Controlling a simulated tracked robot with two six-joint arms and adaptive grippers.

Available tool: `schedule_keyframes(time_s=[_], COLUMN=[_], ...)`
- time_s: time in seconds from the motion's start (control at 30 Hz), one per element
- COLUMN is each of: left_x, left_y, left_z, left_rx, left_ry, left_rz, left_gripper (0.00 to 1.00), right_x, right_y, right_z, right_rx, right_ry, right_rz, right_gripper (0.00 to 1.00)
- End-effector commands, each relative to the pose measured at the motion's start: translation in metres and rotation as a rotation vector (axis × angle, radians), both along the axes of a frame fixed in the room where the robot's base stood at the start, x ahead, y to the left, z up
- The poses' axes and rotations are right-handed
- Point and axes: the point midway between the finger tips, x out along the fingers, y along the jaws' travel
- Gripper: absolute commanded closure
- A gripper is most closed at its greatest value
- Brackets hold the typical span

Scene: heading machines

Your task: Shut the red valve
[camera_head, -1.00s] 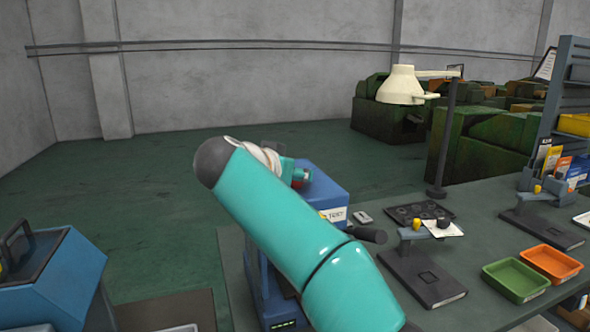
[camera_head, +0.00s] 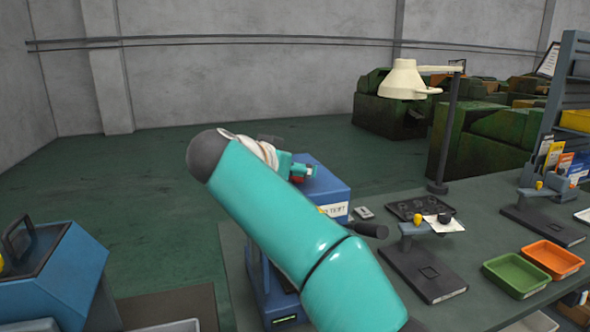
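A small red part (camera_head: 304,172) shows at the top left of the blue test machine (camera_head: 325,185), beside the end of my teal arm. I cannot tell whether it is the red valve, since my arm covers much of the machine's front and left side. No other valve is clear in view. My teal arm crosses the middle of the head view, and neither gripper can be made out. Any gripper near the machine is hidden behind the arm.
The grey bench (camera_head: 400,305) holds a lamp (camera_head: 404,80), a black stand (camera_head: 424,272), a green tray (camera_head: 515,276) and an orange tray (camera_head: 552,260). A blue machine (camera_head: 50,275) stands at lower left. Open green floor (camera_head: 130,190) lies behind.

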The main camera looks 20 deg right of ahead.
Motion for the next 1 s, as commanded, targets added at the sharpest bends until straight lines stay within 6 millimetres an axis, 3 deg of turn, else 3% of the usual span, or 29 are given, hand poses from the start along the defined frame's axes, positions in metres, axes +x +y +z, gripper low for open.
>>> schedule_keyframes(time_s=[0.5, 1.0], left_x=[0.000, 0.000], left_y=[0.000, 0.000], left_z=[0.000, -0.001], left_rx=[0.000, 0.000], left_ry=[0.000, 0.000], left_rz=[0.000, 0.000], left_gripper=[1.00, 1.00], right_x=[-0.062, -0.069], right_y=[0.061, 0.068], right_z=[0.035, 0.038], right_rx=[0.000, 0.000], right_ry=[0.000, 0.002], right_rz=[0.004, 0.002], right_gripper=[0.34, 0.34])
